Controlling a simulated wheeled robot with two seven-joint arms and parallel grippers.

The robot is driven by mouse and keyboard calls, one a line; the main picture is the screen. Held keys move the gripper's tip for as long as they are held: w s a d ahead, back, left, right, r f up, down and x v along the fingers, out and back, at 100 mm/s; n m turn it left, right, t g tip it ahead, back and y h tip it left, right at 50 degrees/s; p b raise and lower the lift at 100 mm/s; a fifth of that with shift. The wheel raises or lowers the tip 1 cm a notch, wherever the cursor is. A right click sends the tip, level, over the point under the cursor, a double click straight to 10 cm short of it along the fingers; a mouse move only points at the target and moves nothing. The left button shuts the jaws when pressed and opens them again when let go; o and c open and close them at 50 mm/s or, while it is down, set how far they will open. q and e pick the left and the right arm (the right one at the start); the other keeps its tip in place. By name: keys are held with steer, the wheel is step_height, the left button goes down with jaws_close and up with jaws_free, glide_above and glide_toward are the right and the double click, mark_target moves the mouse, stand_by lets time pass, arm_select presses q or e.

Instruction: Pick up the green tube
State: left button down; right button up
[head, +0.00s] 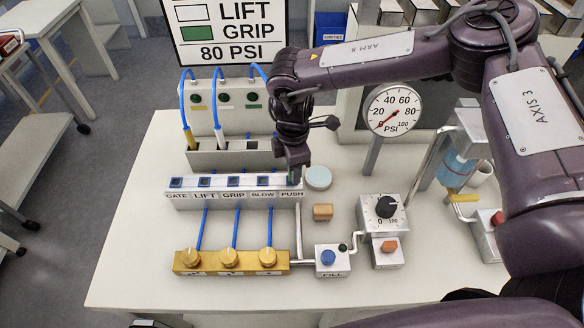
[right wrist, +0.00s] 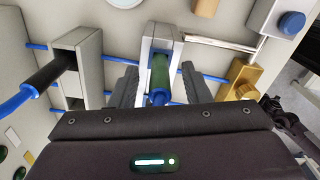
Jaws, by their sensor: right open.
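The green tube (right wrist: 160,70) shows in the right wrist view between my right gripper's two fingers, with a blue piece at its near end. It lies over the end of the light grey block. In the head view a small bit of green (head: 294,175) shows at my right gripper's tip, by the PUSH end of the labelled block (head: 240,198); the gripper hides the rest. My right gripper (head: 293,168), also in the right wrist view (right wrist: 160,88), is open, its fingers apart on either side of the tube. My left gripper is not in view.
A rack (head: 230,158) holds yellow-ended (head: 189,138) and white-ended (head: 218,120) blue hoses behind the block. A gold block with knobs (head: 232,262), a FILL button box (head: 332,262), a dial box (head: 382,212) and a pressure gauge (head: 394,108) stand nearby. The table's front left is clear.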

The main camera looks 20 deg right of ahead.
steer(key=shift+f, duration=0.6)
jaws_close()
steer(key=shift+r, duration=0.1)
